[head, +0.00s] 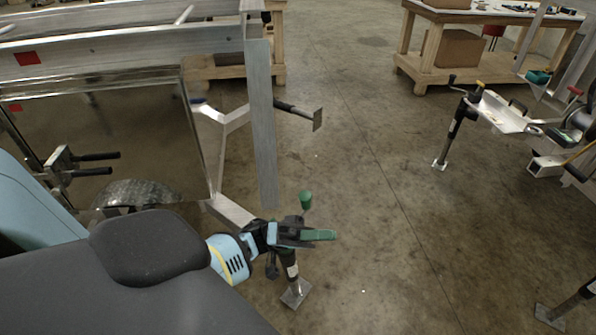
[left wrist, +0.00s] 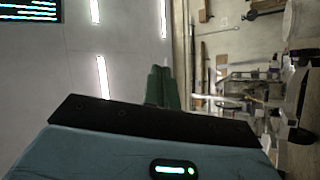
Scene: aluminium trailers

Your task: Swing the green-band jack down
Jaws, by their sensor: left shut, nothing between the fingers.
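My left gripper (head: 320,236), with green fingertips, is shut and empty, just in front of the near corner of the aluminium trailer frame (head: 230,212). In the left wrist view its fingers (left wrist: 162,88) are together with nothing between them. A black jack (head: 292,268) hangs upright below the gripper, with a square metal foot (head: 296,293) near the floor. A green knob (head: 305,200) shows just above the gripper. The gripper hides the jack's upper part, so I cannot tell whether they touch. No green band shows clearly. My right gripper is out of view.
A second black jack (head: 296,110) lies roughly level on the trailer's far side, its foot plate out to the right. Another trailer (head: 505,112) with an upright jack (head: 455,132) stands at the right. Wooden benches (head: 470,50) stand behind. The concrete floor between is clear.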

